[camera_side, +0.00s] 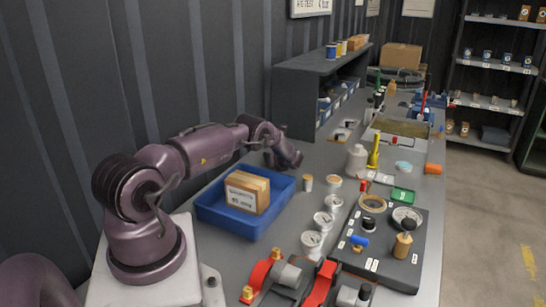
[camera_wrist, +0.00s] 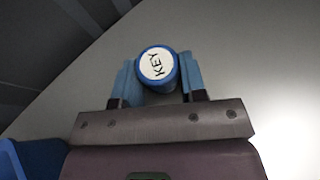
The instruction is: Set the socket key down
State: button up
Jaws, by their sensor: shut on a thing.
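I cannot tell whether the key's lower end touches the table. In the side view, the end of my arm (camera_side: 287,158) is bent down behind the blue tray, close to the shelf unit. The key and the fingers cannot be made out there.
A blue tray (camera_side: 235,225) holding a cardboard box (camera_side: 247,192) stands beside my arm; its edge shows lower left in the wrist view. A grey shelf unit (camera_side: 300,95) stands behind. Several small pots and a dark panel (camera_side: 385,250) with gauges lie to the right.

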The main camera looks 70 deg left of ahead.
jog(key=o, duration=0.9)
jog(key=shift+f, duration=0.15)
jog(key=shift+o, duration=0.2)
